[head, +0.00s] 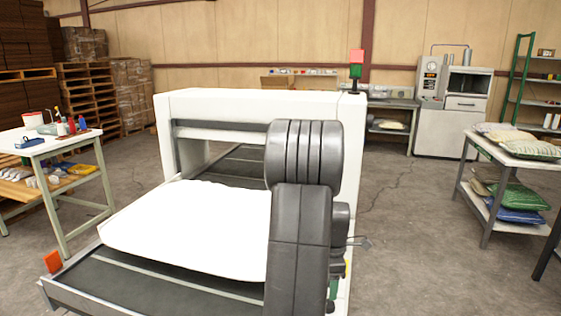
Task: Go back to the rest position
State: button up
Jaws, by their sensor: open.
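My dark grey arm stands in front of the machine, to the right of the conveyor's middle. My gripper (361,242) pokes out small on the right side of the arm, partly hidden behind it. It is open, with nothing seen in it. A white pillow (190,228) lies flat on the conveyor belt (130,283) in front of the machine. The arm covers the pillow's right end, and my gripper is apart from the part that shows.
The white machine (255,104) spans the belt. A work table (50,141) with bottles stands left, and a shelf table (480,152) with stacked bags stands right. Pallets (88,98) are at the back left. Open concrete floor (410,210) lies right of the conveyor.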

jog(key=f, duration=0.7)
jog(key=shift+s+b, duration=0.25)
jog(key=shift+b, duration=0.1)
jog(key=shift+w+r+m, duration=0.1)
jog(key=shift+r+m, duration=0.1)
jog(key=shift+m, duration=0.8)
jog(key=m, duration=0.8)
jog(key=shift+d+p, duration=0.1)
jog(key=shift+p, duration=0.3)
jog(key=m+p, duration=0.1)
jog(key=m, duration=0.4)
jog(key=shift+m+y, duration=0.3)
jog(key=shift+m, duration=0.1)
jog(key=m+p, duration=0.1)
jog(key=m, duration=0.3)
jog(key=shift+m+t, duration=0.4)
